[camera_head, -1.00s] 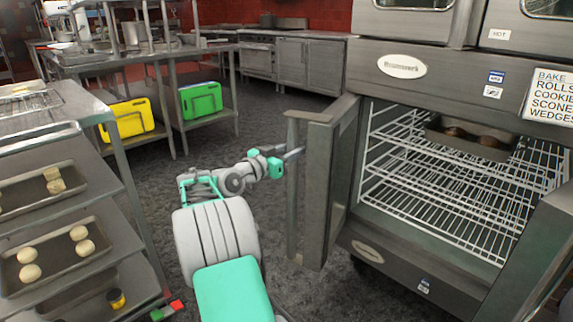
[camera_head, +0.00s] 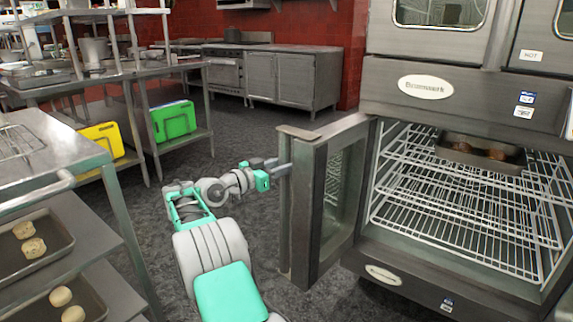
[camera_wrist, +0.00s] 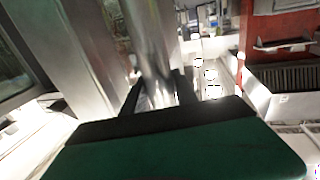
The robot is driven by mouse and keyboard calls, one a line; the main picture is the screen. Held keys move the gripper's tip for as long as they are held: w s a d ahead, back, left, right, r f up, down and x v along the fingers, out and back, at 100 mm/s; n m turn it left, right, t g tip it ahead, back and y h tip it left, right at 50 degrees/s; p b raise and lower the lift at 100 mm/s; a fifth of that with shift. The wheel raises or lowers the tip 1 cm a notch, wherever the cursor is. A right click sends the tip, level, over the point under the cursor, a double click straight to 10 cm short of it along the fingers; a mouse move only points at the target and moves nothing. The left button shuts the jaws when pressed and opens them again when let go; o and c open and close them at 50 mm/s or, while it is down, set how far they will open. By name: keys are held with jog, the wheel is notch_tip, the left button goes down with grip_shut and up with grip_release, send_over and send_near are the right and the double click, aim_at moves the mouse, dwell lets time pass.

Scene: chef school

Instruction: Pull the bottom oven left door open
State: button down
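The bottom oven left door (camera_head: 343,185) is a steel-framed glass door on the left side of the lower oven chamber. It stands swung out well away from the opening, with its inner glass showing. Its vertical steel handle (camera_head: 291,235) runs along the free edge. My gripper (camera_head: 282,169) is at the upper part of this handle. In the wrist view my gripper's dark fingers (camera_wrist: 158,92) lie on both sides of the handle (camera_wrist: 150,40) and appear closed on it. The exact contact is partly hidden in the head view.
The oven interior has white wire racks (camera_head: 470,215) and a pan (camera_head: 480,153) of baked items. A steel table (camera_head: 60,150) with trays of dough stands at the left. Grey floor (camera_head: 225,140) is clear behind my arm. A counter (camera_head: 290,75) is at the back.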

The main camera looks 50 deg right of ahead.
jog(key=shift+s+d, duration=0.1)
jog(key=shift+s, duration=0.15)
jog(key=c, duration=1.4)
grip_release()
jog(key=shift+o, duration=0.6)
jog(key=shift+d, duration=0.15)
jog(key=o, duration=0.3)
jog(key=shift+w, duration=0.1)
jog(key=shift+w+a, duration=0.1)
jog(key=shift+a, duration=0.15)
jog(key=shift+w+a, duration=0.1)
